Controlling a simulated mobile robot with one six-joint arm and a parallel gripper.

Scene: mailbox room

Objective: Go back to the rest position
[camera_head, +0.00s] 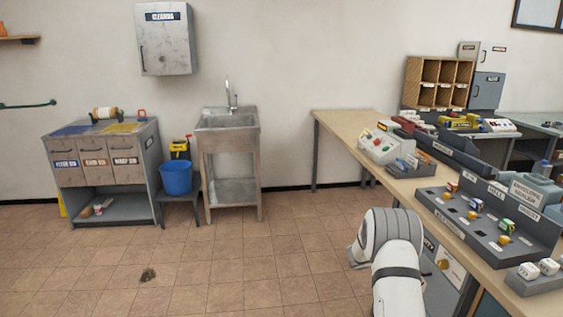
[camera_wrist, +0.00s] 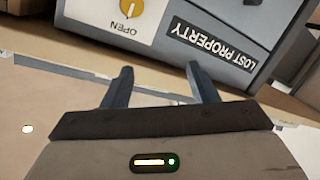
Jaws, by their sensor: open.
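In the wrist view, my gripper (camera_wrist: 160,80) is open, its two dark fingers spread with nothing between them. Beyond the fingers is a grey cabinet front with a LOST PROPERTY label (camera_wrist: 213,45) and a yellow OPEN knob (camera_wrist: 128,12), seen upside down. In the head view, my white arm is at the lower right, beside the long table (camera_head: 345,125). My gripper is not visible in the head view. The yellow knob (camera_head: 443,264) shows there just right of my arm, on the cabinet under the table.
A key rack (camera_head: 490,225) and other boxes crowd the table. A steel sink (camera_head: 229,125), a blue bucket (camera_head: 176,178) on a small stand and a grey bin cabinet (camera_head: 95,165) line the back wall. The tiled floor (camera_head: 230,265) left of my arm is mostly clear, with one dark stain.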

